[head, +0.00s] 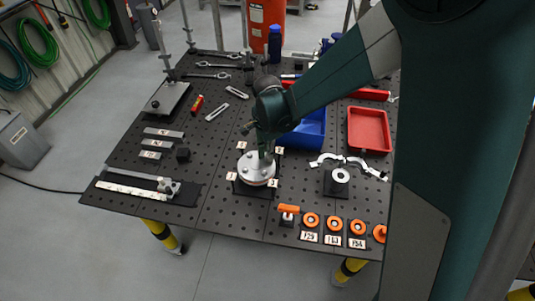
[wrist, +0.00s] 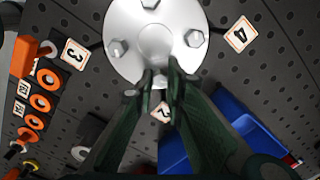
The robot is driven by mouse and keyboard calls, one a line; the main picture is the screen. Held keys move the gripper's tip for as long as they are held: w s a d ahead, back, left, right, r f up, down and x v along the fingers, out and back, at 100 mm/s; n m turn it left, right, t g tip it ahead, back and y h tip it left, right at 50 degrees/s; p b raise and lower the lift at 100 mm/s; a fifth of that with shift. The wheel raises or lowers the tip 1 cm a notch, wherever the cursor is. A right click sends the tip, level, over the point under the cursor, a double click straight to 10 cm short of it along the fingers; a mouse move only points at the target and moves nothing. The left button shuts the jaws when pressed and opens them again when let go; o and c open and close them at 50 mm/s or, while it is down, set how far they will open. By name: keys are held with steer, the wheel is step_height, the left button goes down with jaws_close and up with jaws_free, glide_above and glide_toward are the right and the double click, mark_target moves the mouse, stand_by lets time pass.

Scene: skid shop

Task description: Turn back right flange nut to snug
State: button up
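A round silver flange (head: 257,168) stands on the pegboard table in the head view, with number tags around it. In the wrist view the flange (wrist: 156,40) fills the top middle. Three hex nuts show clear of my fingers: one at the top (wrist: 150,3), one at the left (wrist: 117,48), one at the right (wrist: 194,38). A fourth nut, the back right flange nut (wrist: 158,82), is partly hidden between my fingertips beside tag 2 (wrist: 161,112). My gripper (wrist: 160,76) reaches down there with a narrow gap between its fingers. I cannot tell whether they touch the nut.
A blue bin (head: 303,132) stands close behind right of the flange, and a red tray (head: 369,130) is farther right. Orange-ringed parts (head: 334,225) with tags line the front edge. Wrenches (head: 212,65) and labelled blocks (head: 156,143) lie to the left.

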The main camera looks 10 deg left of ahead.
steer(key=shift+f+m+b, duration=0.1)
steer(key=shift+m+b, duration=0.2)
steer(key=shift+b, duration=0.05)
steer(key=shift+m, duration=0.5)
steer(key=o, duration=0.9)
steer(key=shift+c, duration=0.2)
steer(key=shift+r, duration=0.25)
step_height(320, 180, up, 12)
steer(key=shift+f, duration=0.15)
